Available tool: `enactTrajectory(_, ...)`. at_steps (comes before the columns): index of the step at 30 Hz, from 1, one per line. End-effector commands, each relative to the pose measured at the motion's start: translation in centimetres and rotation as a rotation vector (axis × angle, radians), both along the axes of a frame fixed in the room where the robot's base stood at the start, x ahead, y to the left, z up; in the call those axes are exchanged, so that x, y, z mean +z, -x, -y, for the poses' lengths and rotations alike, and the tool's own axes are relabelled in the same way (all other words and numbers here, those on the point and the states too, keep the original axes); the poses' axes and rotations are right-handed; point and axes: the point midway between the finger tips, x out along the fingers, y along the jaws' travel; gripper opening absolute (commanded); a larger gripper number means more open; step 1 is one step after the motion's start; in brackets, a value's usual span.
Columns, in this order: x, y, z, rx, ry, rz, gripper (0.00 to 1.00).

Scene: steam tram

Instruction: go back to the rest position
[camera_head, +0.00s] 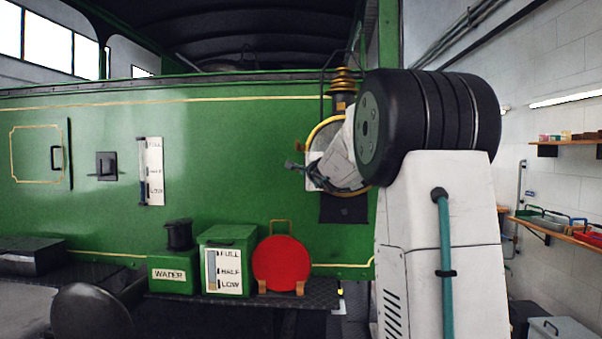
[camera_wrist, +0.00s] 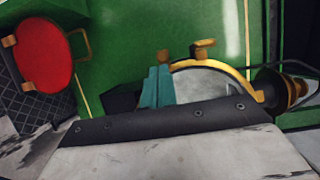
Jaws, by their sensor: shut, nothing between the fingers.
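My gripper (camera_head: 291,165) is shut and empty in the head view. It points left in front of the green tram side (camera_head: 225,130), beside a round brass-rimmed opening or dial (camera_head: 316,129). My white arm hides part of that round thing. In the wrist view my teal fingertips (camera_wrist: 158,87) are together, just left of the pale round face with its brass rim (camera_wrist: 236,74). I cannot tell whether they touch it.
A red disc (camera_head: 281,263) stands on a dark shelf (camera_head: 215,300) below, beside a green level box (camera_head: 228,258) and a green WATER box (camera_head: 173,274). A brass fitting (camera_head: 343,85) rises close to my arm. Wall shelves (camera_head: 560,231) are at right.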

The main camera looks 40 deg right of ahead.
Motion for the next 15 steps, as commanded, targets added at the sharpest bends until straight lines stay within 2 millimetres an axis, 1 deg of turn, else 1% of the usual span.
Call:
enactTrajectory(1, 0.2, 0.7, -1.2, 0.005, 0.0, 0.002, 0.0)
enactTrajectory(3, 0.3, 1.4, -2.3, 0.008, 0.001, 0.002, 0.0)
enactTrajectory(6, 0.3, 2.4, -3.2, 0.007, 0.0, 0.001, 0.0)
enactTrajectory(10, 0.2, 3.1, -3.8, 0.007, 0.001, 0.0, 0.0)
enactTrajectory(15, 0.2, 3.4, -4.0, 0.006, -0.001, -0.001, 0.0)
